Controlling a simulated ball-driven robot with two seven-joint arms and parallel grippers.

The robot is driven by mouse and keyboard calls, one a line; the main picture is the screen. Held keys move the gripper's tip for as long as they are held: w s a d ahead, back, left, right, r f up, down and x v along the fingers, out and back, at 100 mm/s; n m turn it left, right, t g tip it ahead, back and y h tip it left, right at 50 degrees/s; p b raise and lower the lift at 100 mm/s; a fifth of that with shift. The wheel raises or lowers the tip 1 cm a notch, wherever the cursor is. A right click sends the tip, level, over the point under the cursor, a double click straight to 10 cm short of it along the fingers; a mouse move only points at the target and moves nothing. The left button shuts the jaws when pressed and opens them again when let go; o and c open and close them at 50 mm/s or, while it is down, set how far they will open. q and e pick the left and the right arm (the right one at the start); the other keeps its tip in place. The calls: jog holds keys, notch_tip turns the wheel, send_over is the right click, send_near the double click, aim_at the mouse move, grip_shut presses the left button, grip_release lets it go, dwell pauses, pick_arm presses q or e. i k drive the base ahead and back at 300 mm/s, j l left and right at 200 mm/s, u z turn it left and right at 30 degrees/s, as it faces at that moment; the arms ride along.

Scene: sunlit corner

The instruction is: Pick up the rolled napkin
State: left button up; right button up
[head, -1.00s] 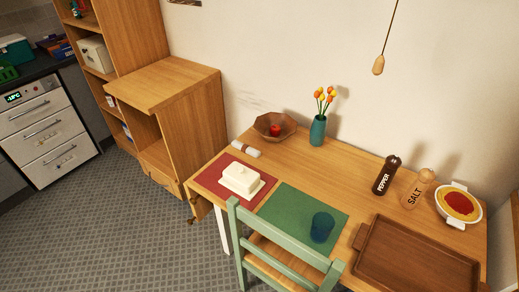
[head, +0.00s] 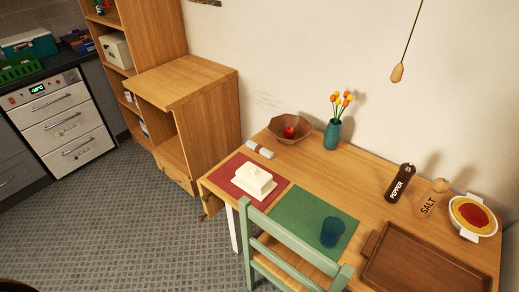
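The rolled napkin (head: 260,149) is a small white roll with a dark reddish band. It lies on the wooden table (head: 367,195) near its far left edge, just behind the red placemat (head: 227,173) and in front of the brown bowl. Neither of my grippers shows in the head view.
A white butter dish (head: 254,180) sits on the red placemat, close to the napkin. A brown bowl (head: 290,127) with a red apple and a teal flower vase (head: 332,135) stand behind. A green chair (head: 290,245) blocks the table's front. Open floor (head: 130,225) lies left.

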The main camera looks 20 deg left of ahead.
aim_at(258, 148)
jog(key=z, duration=0.6)
jog(key=j+z, duration=0.7)
jog(key=j, duration=0.2)
jog(key=j+z, duration=0.3)
jog(key=j, duration=0.15)
